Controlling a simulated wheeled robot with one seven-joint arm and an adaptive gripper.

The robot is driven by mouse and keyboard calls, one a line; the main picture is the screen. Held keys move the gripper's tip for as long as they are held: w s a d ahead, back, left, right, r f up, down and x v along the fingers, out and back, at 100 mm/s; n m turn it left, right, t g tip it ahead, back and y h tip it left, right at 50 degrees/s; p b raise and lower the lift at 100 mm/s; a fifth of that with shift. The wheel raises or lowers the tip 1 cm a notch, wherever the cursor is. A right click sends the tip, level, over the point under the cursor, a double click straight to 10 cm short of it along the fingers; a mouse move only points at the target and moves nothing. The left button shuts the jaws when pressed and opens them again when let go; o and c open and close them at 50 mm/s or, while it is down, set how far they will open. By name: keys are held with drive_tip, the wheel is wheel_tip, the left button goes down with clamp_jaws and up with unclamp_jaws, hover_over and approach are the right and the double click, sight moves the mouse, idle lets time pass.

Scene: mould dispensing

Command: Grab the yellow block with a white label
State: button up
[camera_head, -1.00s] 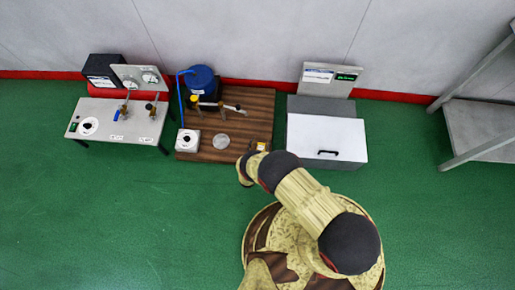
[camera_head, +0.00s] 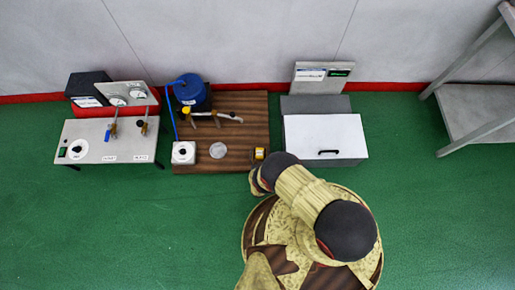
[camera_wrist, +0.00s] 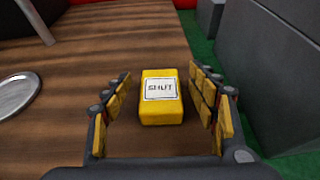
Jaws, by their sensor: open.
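The yellow block (camera_wrist: 161,112) with a white label reading "SHUT" lies on the brown wooden table in the wrist view. It also shows small near the table's right front in the head view (camera_head: 259,154). My gripper (camera_wrist: 164,105) is open, with one finger on each side of the block. Gaps show between the block and both fingers, so it is not held. In the head view my arm hides the gripper's fingers.
The wooden table (camera_head: 244,108) holds a blue barrel (camera_head: 189,90), a metal disc (camera_head: 218,150) and a white box with a dial (camera_head: 183,153). A grey-white cabinet (camera_head: 325,136) stands right of the table across a narrow gap. A white-topped bench (camera_head: 92,153) is left.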

drive_tip(key=shift+w+f, duration=0.1)
drive_tip(key=shift+w, duration=0.1)
drive_tip(key=shift+c, duration=0.8)
drive_tip(key=c, duration=1)
